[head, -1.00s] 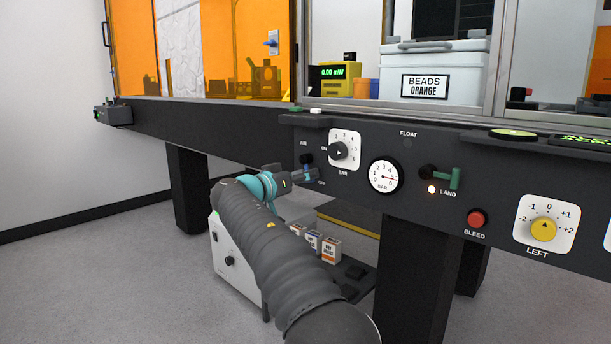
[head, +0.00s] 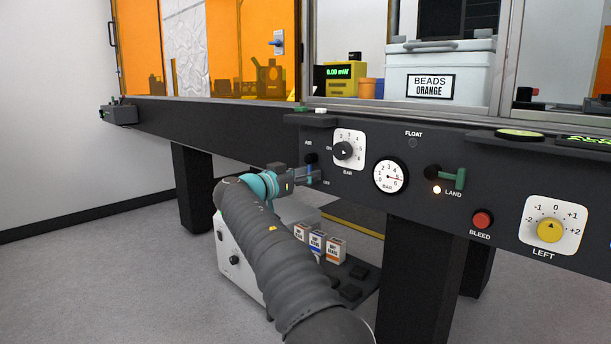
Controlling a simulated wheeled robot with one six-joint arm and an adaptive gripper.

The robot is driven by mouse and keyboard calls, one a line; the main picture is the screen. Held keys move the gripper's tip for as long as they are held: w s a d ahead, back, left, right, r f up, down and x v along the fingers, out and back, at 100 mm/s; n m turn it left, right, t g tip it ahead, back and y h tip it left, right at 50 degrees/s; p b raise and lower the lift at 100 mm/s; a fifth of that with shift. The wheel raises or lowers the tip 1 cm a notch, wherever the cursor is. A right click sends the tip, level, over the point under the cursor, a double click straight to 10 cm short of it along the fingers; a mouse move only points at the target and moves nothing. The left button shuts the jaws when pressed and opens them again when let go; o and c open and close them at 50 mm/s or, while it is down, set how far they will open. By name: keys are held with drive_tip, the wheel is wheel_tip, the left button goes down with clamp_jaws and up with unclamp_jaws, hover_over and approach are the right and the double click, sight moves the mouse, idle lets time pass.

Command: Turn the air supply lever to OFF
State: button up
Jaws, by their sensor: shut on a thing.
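The air supply lever (head: 309,168) is a small blue handle under the AIR label at the left end of the dark front panel (head: 375,220). It hangs down from its dark pivot (head: 311,158). The ON label (head: 329,148) is up and right of the pivot, and the OFF label (head: 326,183) is down and right of it. My gripper (head: 313,177) reaches in from the left and is shut on the lever's lower part. The fingers partly hide the handle's end.
A BAR knob (head: 343,151), a gauge (head: 391,176), a green LAND lever (head: 460,179) and a red BLEED button (head: 481,219) lie to the right. Below my arm stand a pale cabinet (head: 234,258) and several small boxes (head: 318,243). A thick table leg (head: 415,280) is at right.

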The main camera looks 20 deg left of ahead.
drive_tip(key=o, duration=1.2)
drive_tip(key=shift+a, duration=0.1)
drive_tip(key=shift+c, duration=0.2)
drive_tip(key=shift+s, duration=0.1)
drive_tip(key=v, duration=1.1)
drive_tip(key=shift+s+a, duration=0.2)
drive_tip(key=shift+s, duration=0.15)
drive_tip(key=shift+f, duration=0.1)
